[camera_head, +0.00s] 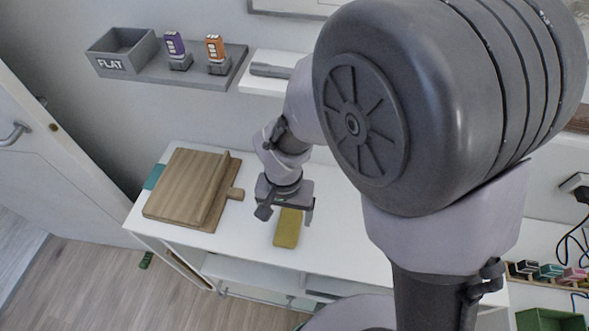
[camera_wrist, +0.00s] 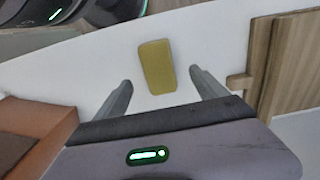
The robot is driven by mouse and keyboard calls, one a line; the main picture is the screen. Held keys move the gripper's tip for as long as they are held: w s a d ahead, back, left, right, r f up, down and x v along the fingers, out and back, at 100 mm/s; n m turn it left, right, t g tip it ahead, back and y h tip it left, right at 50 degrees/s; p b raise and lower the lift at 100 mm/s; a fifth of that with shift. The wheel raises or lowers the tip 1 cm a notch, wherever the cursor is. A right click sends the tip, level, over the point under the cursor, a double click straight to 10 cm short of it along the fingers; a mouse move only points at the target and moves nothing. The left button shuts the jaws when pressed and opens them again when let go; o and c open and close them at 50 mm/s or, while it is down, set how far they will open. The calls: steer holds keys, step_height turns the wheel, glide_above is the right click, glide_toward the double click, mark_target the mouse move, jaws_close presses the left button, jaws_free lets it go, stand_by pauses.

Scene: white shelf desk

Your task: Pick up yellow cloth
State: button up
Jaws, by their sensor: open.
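The yellow cloth (camera_head: 288,228) is a small flat olive-yellow rectangle lying on the white desk (camera_head: 335,225). In the wrist view the cloth (camera_wrist: 157,66) lies just beyond and between my two fingertips, apart from both. My gripper (camera_head: 287,215) is open and empty, held above the desk by the cloth's far end in the head view. In the wrist view the gripper (camera_wrist: 163,84) shows a finger on each side of the cloth. In the head view my gripper hides part of the cloth's far end.
A wooden board with a raised strip and handle (camera_head: 182,190) lies left of the cloth. A grey wall shelf (camera_head: 205,75) above holds a grey bin marked FLAT (camera_head: 122,50), a purple item (camera_head: 176,48) and an orange item (camera_head: 215,52). Desk space right of the cloth looks clear.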

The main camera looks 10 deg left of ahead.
mark_target(288, 227)
step_height(288, 227, down, 7)
steer(key=b, duration=0.3)
steer(key=shift+s+d+f+b, duration=0.1)
steer(key=shift+s+d+b, duration=0.05)
steer(key=shift+b, duration=0.15)
steer(key=shift+r, duration=0.2)
steer(key=shift+c, duration=0.2)
steer(key=c, duration=1.4)
steer(key=shift+c, duration=0.2)
steer(key=shift+r, duration=0.1)
